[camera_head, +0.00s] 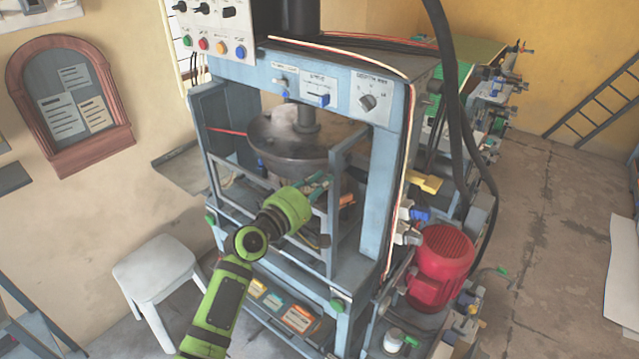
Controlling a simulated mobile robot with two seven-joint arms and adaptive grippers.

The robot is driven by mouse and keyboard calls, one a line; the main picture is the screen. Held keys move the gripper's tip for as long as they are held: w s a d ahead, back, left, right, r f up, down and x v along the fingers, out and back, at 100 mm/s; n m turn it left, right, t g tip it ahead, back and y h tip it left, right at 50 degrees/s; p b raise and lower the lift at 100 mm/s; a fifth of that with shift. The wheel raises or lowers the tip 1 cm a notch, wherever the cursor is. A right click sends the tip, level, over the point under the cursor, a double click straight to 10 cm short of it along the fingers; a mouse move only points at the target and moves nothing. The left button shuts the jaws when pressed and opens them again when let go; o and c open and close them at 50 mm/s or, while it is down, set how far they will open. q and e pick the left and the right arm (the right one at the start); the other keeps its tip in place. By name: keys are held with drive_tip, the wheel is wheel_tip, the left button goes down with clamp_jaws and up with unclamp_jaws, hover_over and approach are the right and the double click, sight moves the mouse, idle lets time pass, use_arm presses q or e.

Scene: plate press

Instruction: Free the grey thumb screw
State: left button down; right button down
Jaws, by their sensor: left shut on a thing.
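My left arm reaches in from below to the front of the plate press (388,170). My left gripper (320,184) is at the open bay, beside the upright of the inner blue-grey frame (333,222), just below the round dark plate (290,145). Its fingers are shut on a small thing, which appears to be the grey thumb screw. The screw itself is hidden by the fingers and too small to make out, so I cannot tell its turn or seat. My right gripper is not in view.
A control box (222,28) with coloured buttons hangs above the press. A red motor (440,262) and hoses stand at its right side. A white stool (158,268) is at the left. The concrete floor (545,240) at the right is mostly clear.

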use_arm(q)
drive_tip(key=c, duration=1.2)
unclamp_jaws()
drive_tip(key=v, duration=1.2)
